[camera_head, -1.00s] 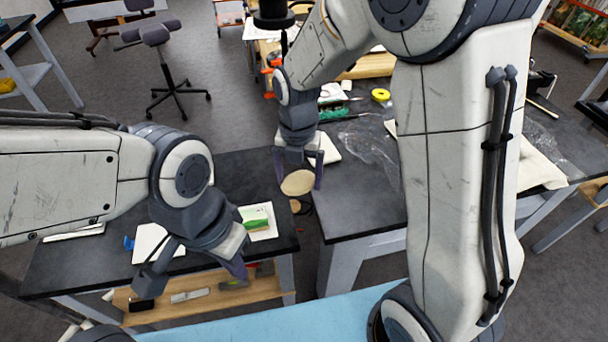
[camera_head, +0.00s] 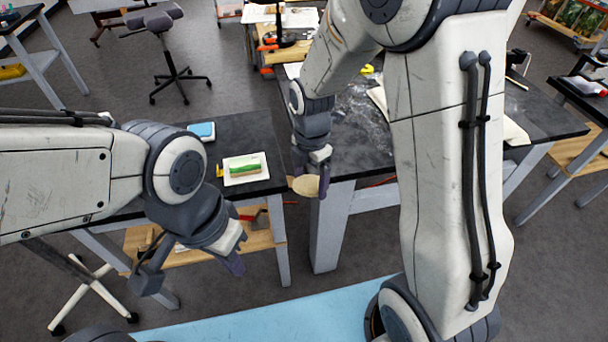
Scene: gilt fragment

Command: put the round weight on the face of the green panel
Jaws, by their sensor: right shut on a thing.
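The green panel (camera_head: 244,169) lies on a white sheet or pad (camera_head: 262,161) near the right end of the left dark table. A pale strip shows along its face. My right gripper (camera_head: 308,187) is shut on a round tan disc (camera_head: 305,186), which looks like the round weight. It holds the disc to the right of the panel, over the gap between the two tables. My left gripper (camera_head: 190,271) is open and empty, low in front of the left table.
A blue-and-white object (camera_head: 201,131) lies behind the panel on the left table (camera_head: 235,126). A wooden shelf (camera_head: 262,240) runs below it. The right table (camera_head: 350,150) carries crumpled clear film. My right arm hides much of that table. A stool (camera_head: 170,60) stands behind.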

